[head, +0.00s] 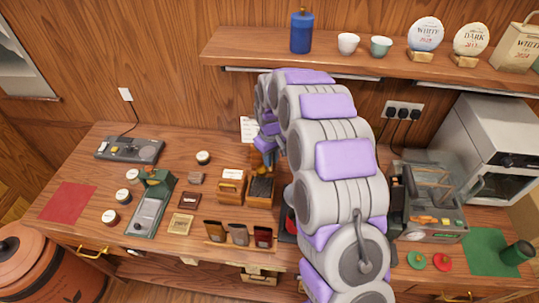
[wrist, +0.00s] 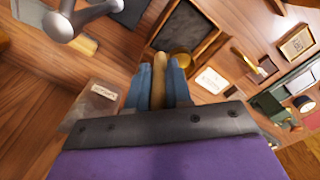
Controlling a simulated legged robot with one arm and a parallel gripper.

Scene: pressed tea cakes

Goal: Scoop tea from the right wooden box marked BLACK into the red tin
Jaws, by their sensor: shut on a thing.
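Two wooden boxes stand side by side in the head view. The right box (head: 262,203) is open and holds dark loose tea (head: 262,187); it also shows in the wrist view (wrist: 207,42). The left box (head: 230,196) has a pale label. My gripper (wrist: 160,72), with blue fingers, is shut on the pale wooden handle of a scoop (wrist: 180,59). The scoop's brass bowl is at the box's near wall; I cannot tell whether it holds tea. A red thing (head: 290,224), perhaps the red tin, is mostly hidden behind my arm.
A wooden rack (head: 235,244) with three upright packets stands in front of the boxes. A green scale-like device (head: 150,208) and small round tins are to the left. A grey machine (head: 432,205) stands right of my arm. A shelf (head: 230,46) hangs above.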

